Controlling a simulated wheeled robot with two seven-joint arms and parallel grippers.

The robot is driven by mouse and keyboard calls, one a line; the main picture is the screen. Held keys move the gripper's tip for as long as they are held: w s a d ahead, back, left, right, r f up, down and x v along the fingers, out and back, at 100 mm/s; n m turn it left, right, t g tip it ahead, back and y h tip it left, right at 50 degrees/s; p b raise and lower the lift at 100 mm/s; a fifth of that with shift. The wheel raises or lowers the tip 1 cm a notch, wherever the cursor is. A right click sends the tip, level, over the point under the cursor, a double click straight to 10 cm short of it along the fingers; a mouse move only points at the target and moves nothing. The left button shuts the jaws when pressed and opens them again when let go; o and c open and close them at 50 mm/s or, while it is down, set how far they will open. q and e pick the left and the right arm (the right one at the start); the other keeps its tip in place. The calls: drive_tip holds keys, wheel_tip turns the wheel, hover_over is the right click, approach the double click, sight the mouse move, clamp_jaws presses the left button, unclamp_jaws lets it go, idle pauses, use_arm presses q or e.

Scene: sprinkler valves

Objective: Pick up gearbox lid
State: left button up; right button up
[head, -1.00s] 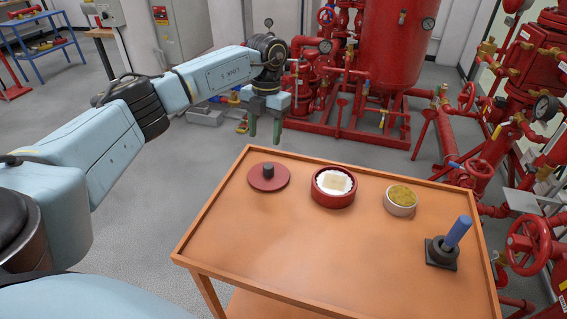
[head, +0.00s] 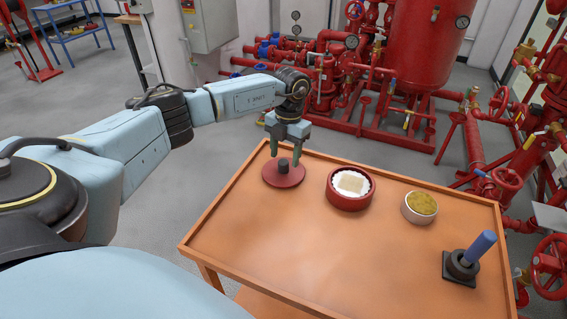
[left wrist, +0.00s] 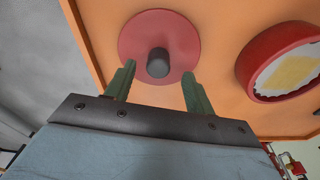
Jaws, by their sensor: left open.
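The gearbox lid, a flat red disc (head: 284,178) with a dark knob, lies on the orange cart top (head: 270,235) near its far left corner. In the left wrist view the lid (left wrist: 159,30) shows with its dark knob (left wrist: 158,63) between the finger lines. My left gripper (head: 284,158) is open and empty, with green fingers pointing down just above and behind the lid. In the left wrist view its two fingers (left wrist: 158,85) stand apart on either side of the knob, short of closing on it. My right gripper is not in view.
A red round housing with a white inside (head: 350,203) stands right of the lid. Further right are a pale cup of yellow-brown stuff (head: 420,207) and a blue-handled tool on a black base (head: 470,257). The cart's front middle is clear.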

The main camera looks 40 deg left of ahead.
sight(283, 161)
use_arm(q)
drive_tip(key=f, duration=0.3)
drive_tip(key=shift+s+a+f, duration=0.1)
drive_tip(key=shift+s+f, duration=0.05)
drive_tip(key=shift+s, duration=0.1)
clamp_jaws()
